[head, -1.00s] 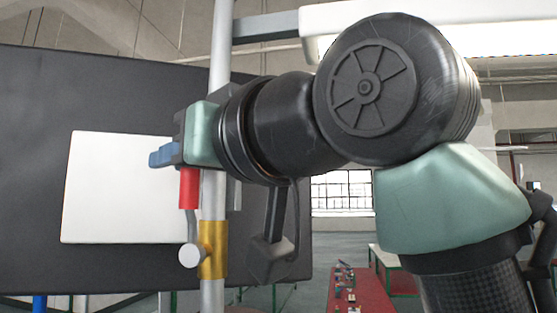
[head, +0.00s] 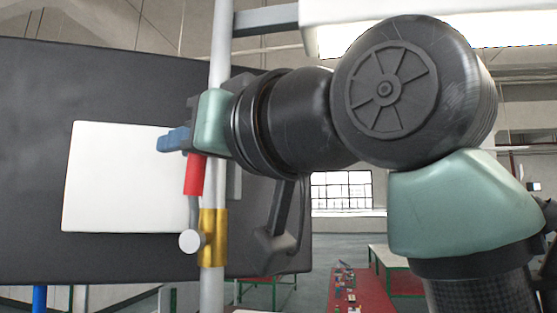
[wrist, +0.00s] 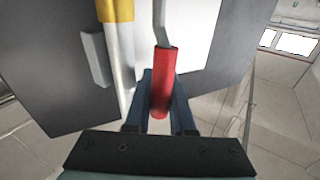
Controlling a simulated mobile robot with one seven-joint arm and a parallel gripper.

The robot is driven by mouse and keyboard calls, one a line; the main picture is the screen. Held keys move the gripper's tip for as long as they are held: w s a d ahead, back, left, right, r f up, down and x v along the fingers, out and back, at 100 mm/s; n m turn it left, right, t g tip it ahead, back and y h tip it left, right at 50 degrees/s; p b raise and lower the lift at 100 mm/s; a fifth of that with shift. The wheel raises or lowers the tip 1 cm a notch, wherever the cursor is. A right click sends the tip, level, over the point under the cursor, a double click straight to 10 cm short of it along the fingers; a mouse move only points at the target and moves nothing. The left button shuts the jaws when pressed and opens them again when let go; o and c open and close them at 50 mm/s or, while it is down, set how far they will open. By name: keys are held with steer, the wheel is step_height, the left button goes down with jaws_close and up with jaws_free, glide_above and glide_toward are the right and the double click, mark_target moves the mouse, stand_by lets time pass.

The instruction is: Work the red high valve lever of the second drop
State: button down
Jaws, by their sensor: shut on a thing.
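The red valve lever (head: 194,175) hangs beside a vertical white pipe. Its bent grey rod runs down to a brass valve body (head: 212,237) with a round pale cap (head: 190,242). In the head view the lever's red grip points up and leans slightly right. My gripper (head: 172,140) is at the top of the red grip, its blue fingers on it. In the wrist view the red grip (wrist: 163,80) lies between the two blue fingers of my gripper (wrist: 160,95), which are shut on it. My gripper partly hides the grip's upper end in the head view.
The white pipe (head: 220,60) stands close by my wrist. A dark panel (head: 40,90) with a white sheet (head: 115,175) is behind. A red table (head: 352,290) with small items stands further back at lower right.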

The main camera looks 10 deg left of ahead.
steer(key=shift+d+r, duration=0.15)
steer(key=shift+d, duration=0.1)
steer(key=c, duration=1.1)
jaws_free()
steer(key=shift+s, duration=0.1)
steer(key=shift+o, duration=0.2)
